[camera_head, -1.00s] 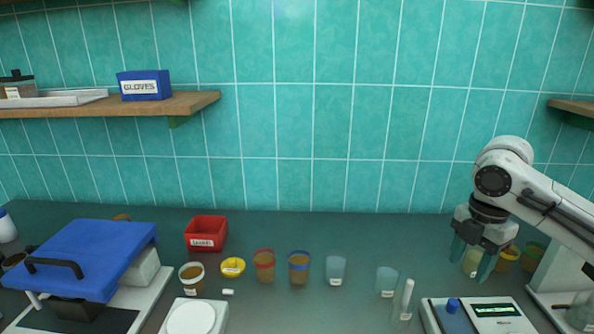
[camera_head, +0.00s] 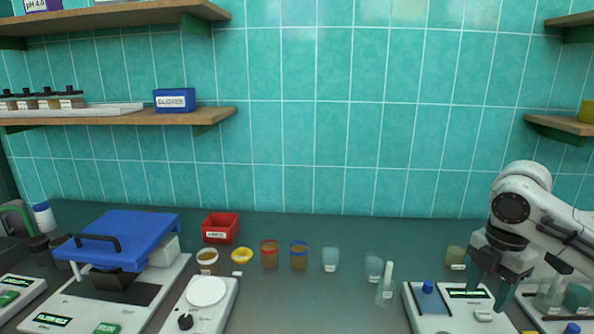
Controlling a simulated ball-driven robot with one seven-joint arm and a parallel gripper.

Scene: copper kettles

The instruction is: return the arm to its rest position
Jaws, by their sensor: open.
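My gripper (camera_head: 489,288) is at the right, at the end of my white arm (camera_head: 540,215). Its two teal fingers point down and stand apart, with nothing seen held between them. The fingers appear in front of a white instrument with a lit display (camera_head: 418,298); whether they touch it cannot be told. A yellowish cup (camera_head: 456,258) stands on the counter to the left of the gripper, apart from it. The gripper and arm hide part of the counter behind them.
Several cups stand along the counter, among them a blue-rimmed one (camera_head: 299,257). A clear cup (camera_head: 374,268) and a white-topped tube (camera_head: 385,284) stand left of the instrument. A red bin (camera_head: 220,228) and a blue-lidded machine (camera_head: 125,238) are at left. Shelves (camera_head: 120,118) jut from the wall.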

